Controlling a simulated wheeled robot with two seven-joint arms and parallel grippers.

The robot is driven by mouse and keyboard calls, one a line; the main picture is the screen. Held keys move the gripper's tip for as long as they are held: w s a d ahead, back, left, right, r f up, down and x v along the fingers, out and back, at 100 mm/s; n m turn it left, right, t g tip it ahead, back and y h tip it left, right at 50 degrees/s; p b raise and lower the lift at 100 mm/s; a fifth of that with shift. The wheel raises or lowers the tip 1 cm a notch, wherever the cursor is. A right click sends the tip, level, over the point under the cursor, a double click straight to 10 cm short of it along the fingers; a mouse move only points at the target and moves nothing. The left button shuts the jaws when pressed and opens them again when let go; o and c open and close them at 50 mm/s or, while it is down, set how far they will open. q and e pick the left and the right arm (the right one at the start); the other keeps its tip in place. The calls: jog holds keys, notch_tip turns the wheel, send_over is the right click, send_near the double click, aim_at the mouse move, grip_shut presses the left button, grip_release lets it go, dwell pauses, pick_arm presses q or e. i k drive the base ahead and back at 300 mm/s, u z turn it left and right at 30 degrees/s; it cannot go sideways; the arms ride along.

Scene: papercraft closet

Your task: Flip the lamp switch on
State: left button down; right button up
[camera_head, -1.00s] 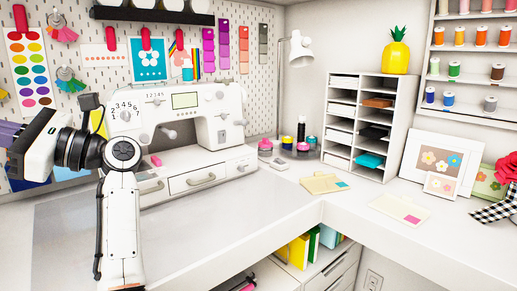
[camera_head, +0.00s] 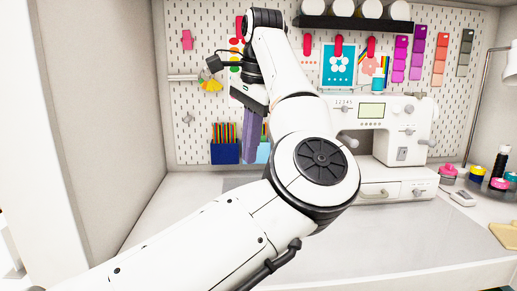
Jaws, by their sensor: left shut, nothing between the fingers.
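The white lamp (camera_head: 513,66) is at the right edge, its head partly cut off, on a thin pole (camera_head: 482,100). A small white device (camera_head: 463,198) lies on the desk right of the sewing machine; it may be the lamp switch, but it is too small to tell. My left arm reaches up across the middle. My left gripper (camera_head: 250,160), with purple fingers pointing down, is shut and empty in front of the pegboard, well left of the lamp and the device. My right gripper is not in view.
The white sewing machine (camera_head: 385,130) stands behind my arm, partly hidden. Thread and tape rolls (camera_head: 478,174) and a black bottle (camera_head: 500,160) stand near the device. A blue pencil holder (camera_head: 225,152) is beside my gripper. The front desk surface (camera_head: 400,240) is clear.

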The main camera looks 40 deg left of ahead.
aim_at(464, 193)
jog(key=z, duration=0.7)
jog(key=i, duration=1.2)
jog(key=z, duration=0.25)
